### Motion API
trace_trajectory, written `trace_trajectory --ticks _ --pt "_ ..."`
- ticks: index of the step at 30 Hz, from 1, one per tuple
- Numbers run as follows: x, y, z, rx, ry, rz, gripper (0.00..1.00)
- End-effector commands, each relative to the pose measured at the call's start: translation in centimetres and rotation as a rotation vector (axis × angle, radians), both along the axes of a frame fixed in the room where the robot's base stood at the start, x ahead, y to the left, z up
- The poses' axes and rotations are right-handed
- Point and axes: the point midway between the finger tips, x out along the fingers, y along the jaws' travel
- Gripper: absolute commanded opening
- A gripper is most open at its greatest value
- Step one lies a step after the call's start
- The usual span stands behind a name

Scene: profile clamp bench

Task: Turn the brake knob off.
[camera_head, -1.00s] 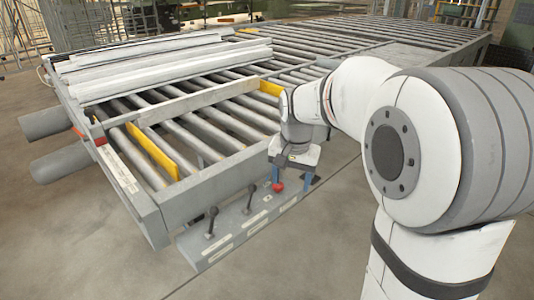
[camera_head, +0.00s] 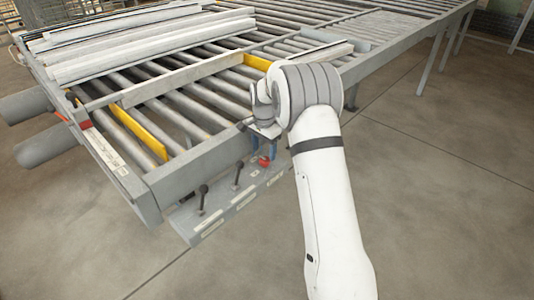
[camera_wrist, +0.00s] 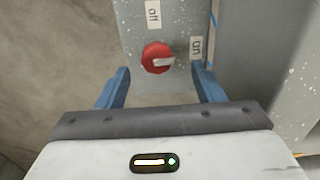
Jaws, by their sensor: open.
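The red brake knob (camera_wrist: 154,52) sits on a grey panel in the wrist view, with a white pointer bar that points right. An "off" label (camera_wrist: 153,14) is above the knob in the picture, and an "on" label (camera_wrist: 196,48) is to its right. The pointer lies nearer the "on" side. My gripper (camera_wrist: 160,72) is open, with one blue finger on each side of the knob and visible gaps between. In the head view the knob (camera_head: 264,162) shows just below my gripper (camera_head: 263,149). Whether the fingers reach down to knob height is unclear.
The grey control panel (camera_head: 216,222) also bears two black levers, one near its front end (camera_head: 202,197) and one at its middle (camera_head: 238,172). The roller table (camera_head: 190,170) stands directly behind it, with pale profiles (camera_head: 150,48) on top. Floor in front is clear.

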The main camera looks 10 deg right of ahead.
Motion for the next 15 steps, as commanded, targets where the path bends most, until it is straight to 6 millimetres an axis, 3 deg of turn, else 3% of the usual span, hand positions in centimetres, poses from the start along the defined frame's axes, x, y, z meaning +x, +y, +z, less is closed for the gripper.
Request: trace_trajectory --ticks 6,15 --pt "-0.1 0.0 -2.5 0.0 0.002 0.001 0.61" --pt "0.0 0.0 -3.0 0.0 -0.001 0.001 0.61"
